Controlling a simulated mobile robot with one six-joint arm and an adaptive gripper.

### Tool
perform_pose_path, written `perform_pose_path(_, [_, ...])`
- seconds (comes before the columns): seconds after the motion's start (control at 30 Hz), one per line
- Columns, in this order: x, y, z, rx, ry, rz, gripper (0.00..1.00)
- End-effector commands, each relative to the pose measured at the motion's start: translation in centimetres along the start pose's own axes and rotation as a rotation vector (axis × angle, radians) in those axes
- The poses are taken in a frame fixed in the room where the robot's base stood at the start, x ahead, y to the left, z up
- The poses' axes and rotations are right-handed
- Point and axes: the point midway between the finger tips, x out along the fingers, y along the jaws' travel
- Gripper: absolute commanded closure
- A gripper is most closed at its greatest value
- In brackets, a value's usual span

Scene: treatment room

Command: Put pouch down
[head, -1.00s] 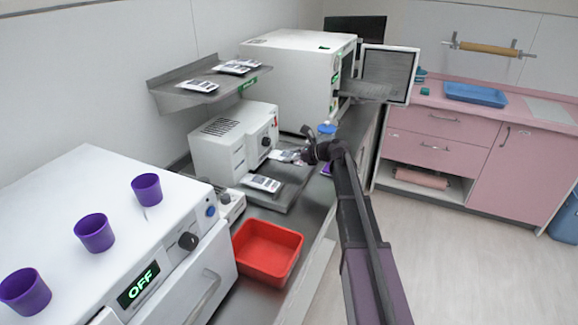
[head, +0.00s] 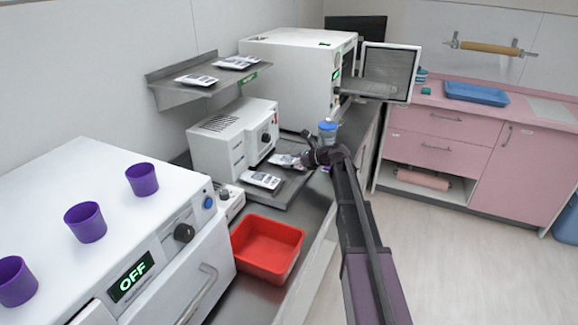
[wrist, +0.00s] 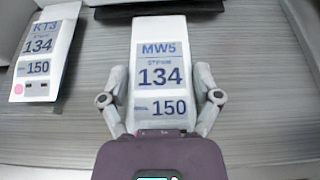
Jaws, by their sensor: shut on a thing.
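My gripper (wrist: 163,100) is shut on a white pouch printed MW5, 134 and 150 (wrist: 160,72). The pouch lies between the two fingers and points away from the wrist, over a grey brushed surface. I cannot tell whether it touches that surface. In the head view my gripper (head: 308,158) is at the right side of the worktop, and the held pouch (head: 284,160) sticks out to its left. A second pouch, printed KT3 (wrist: 42,55), lies to the left in the wrist view. It also shows in the head view (head: 262,180), in front of the white sealer-like device.
The white device (head: 232,140) stands left of my gripper. A blue-lidded container (head: 327,130) is close behind it. A red bin (head: 266,248) stands nearer on the counter. More pouches (head: 196,80) lie on the wall shelf (head: 182,97). A large machine (head: 290,75) has its door (head: 388,72) open.

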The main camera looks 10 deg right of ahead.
Motion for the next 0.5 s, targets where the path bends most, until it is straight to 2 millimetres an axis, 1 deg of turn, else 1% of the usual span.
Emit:
perform_pose_path(0.33, [0.02, -0.02, -0.11, 0.000, 0.000, 0.000, 0.55])
perform_pose_path(0.5, [0.17, -0.02, -0.49, 0.000, 0.000, 0.000, 0.55])
